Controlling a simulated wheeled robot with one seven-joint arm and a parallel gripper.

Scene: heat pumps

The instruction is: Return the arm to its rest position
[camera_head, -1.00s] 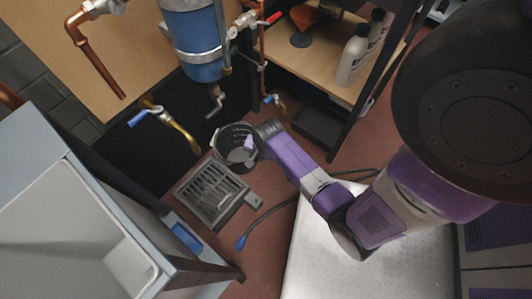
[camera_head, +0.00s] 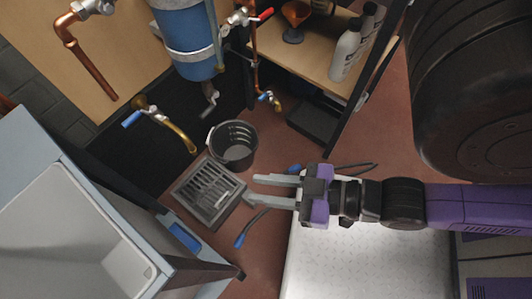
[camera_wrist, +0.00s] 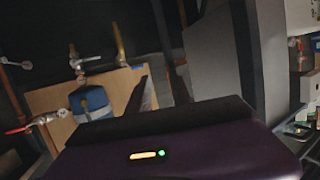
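My gripper (camera_head: 272,190) shows in the head view, with two grey fingers pointing left. The fingers are parted with a gap between them, and nothing is held. It hangs above the floor, right of the floor drain grate and over the left edge of the white platform. My purple and black arm runs from it to the right edge of the picture. In the wrist view, a dark purple part of my own arm with a small green light fills the lower middle; the fingertips cannot be made out there.
A black bucket (camera_head: 233,146) stands beside the drain grate (camera_head: 208,192). A grey sink (camera_head: 75,215) is at left. A blue tank (camera_head: 188,40) and copper pipes (camera_head: 92,68) are on the wall. White bottles (camera_head: 345,50) stand on a wooden shelf (camera_head: 312,58). It also shows the white platform (camera_head: 330,265).

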